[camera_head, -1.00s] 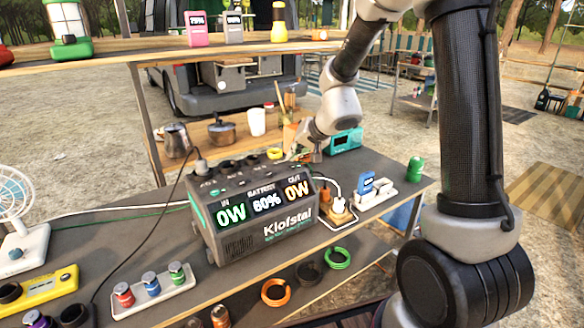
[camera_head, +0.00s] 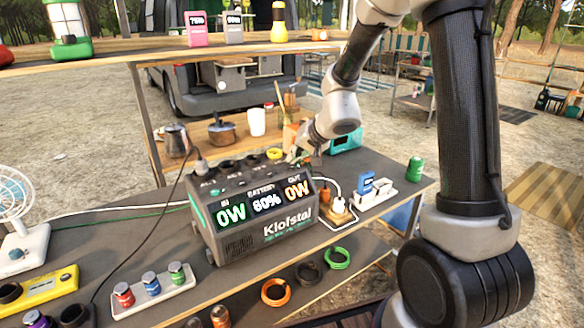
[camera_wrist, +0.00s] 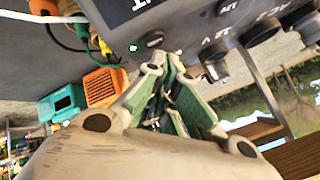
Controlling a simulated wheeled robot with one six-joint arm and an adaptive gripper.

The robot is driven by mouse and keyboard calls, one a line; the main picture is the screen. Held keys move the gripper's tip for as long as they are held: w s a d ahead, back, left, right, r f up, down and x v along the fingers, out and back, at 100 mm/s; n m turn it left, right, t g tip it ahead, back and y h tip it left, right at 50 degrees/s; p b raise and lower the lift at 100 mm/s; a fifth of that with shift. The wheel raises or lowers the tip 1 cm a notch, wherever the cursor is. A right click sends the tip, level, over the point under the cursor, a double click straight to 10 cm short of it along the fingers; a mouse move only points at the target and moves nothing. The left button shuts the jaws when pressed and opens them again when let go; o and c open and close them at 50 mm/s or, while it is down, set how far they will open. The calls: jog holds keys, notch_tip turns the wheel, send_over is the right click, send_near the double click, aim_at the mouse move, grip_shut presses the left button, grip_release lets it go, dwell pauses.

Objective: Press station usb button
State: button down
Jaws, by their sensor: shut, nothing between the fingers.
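The power station (camera_head: 262,248) is a dark box on the table, marked Klofstal. Its front display reads 0W in, battery 80%, 0W out. Its top has a row of dark round knobs or buttons. In the wrist view the station's dark panel (camera_wrist: 188,14) fills the upper part, with a dark round button (camera_wrist: 152,40) near a small lit green spot and others farther right. My gripper (camera_head: 299,156) is at the station's right rear top edge. In the wrist view my gripper (camera_wrist: 168,66) is shut and empty, its tips close below that button. Contact cannot be told. A USB label is not readable.
Cables and a yellow plug (camera_head: 340,214) lie right of the station. A white stand with a blue device (camera_head: 372,188), a green can (camera_head: 416,168) and a teal box (camera_head: 346,140) are nearby. A shelf (camera_head: 215,50) crosses above the table's back.

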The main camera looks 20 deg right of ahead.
aim_at(294, 166)
jog(key=shift+f, duration=0.1)
dwell(0.5)
jog(key=shift+f, duration=0.35)
jog(key=shift+f, duration=0.2)
jog(key=shift+r, duration=0.65)
jog(key=shift+r, duration=0.15)
notch_tip(294, 166, up, 6)
jog(key=shift+f, duration=0.15)
dwell(0.5)
